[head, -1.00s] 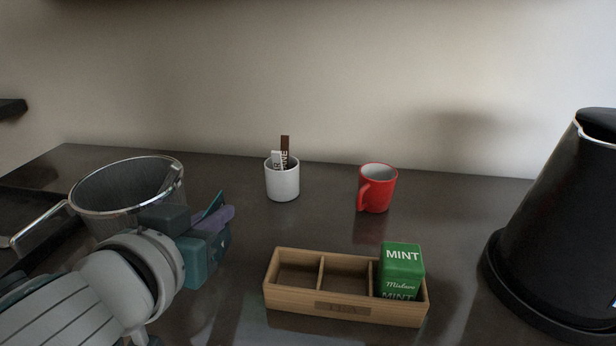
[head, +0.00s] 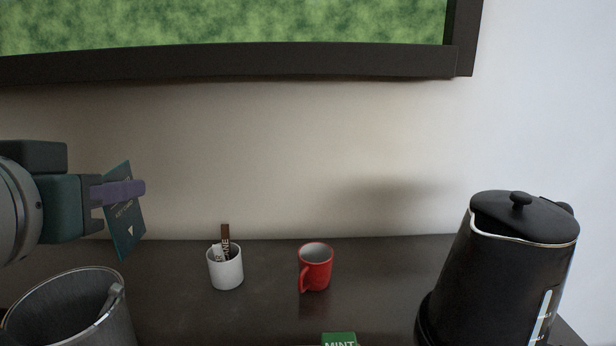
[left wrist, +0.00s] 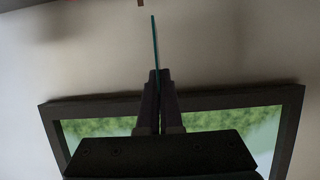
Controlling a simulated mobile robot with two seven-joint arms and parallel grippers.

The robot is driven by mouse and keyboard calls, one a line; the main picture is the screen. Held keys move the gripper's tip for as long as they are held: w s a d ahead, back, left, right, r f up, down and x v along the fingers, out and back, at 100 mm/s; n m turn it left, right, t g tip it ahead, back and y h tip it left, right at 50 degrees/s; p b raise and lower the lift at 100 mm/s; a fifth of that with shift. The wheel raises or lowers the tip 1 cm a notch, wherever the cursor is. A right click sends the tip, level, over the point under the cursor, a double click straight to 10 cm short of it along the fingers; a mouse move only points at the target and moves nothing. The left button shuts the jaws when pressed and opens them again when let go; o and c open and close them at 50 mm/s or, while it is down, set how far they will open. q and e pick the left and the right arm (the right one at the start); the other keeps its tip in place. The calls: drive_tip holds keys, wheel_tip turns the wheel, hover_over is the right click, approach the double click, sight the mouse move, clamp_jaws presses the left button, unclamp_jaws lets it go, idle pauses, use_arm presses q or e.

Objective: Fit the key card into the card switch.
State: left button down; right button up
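The key card (head: 124,225) is a dark teal card with small pale print and a light triangle. In the head view it hangs at the left, upright and slightly tilted, in front of the wall. My left gripper (head: 133,190) is shut on it with purple-grey fingers, above the ice bucket. In the left wrist view the card (left wrist: 155,45) shows edge-on as a thin teal line between the fingertips of the left gripper (left wrist: 155,75). The card switch is not seen in either view. My right gripper is not in view.
A metal bucket (head: 75,315) stands below the left gripper. A white cup (head: 226,270) with sachets, a red mug (head: 317,268), a green mint box (head: 339,340) and a black kettle (head: 515,275) stand on the dark counter (head: 385,270). A dark-framed picture (head: 240,62) hangs above.

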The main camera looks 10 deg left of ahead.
use_arm(q)
drive_tip(key=s+d+r+m+g+h+p, duration=0.25)
drive_tip(key=s+d+r+m+h, duration=0.2)
drive_tip(key=r+m+h, duration=0.25)
drive_tip(key=s+d+r+m+g+h+p, duration=0.1)
drive_tip(key=s+d+r+m+g+h, duration=0.2)
drive_tip(key=s+r+m+h, duration=0.35)
wheel_tip(320, 180, up, 33)
drive_tip(key=w+h+p, duration=0.1)
drive_tip(key=w+p, duration=0.1)
drive_tip(key=p, duration=3.5)
drive_tip(key=shift+r+p, duration=0.15)
drive_tip(key=shift+p, duration=0.15)
drive_tip(key=shift+w, duration=0.1)
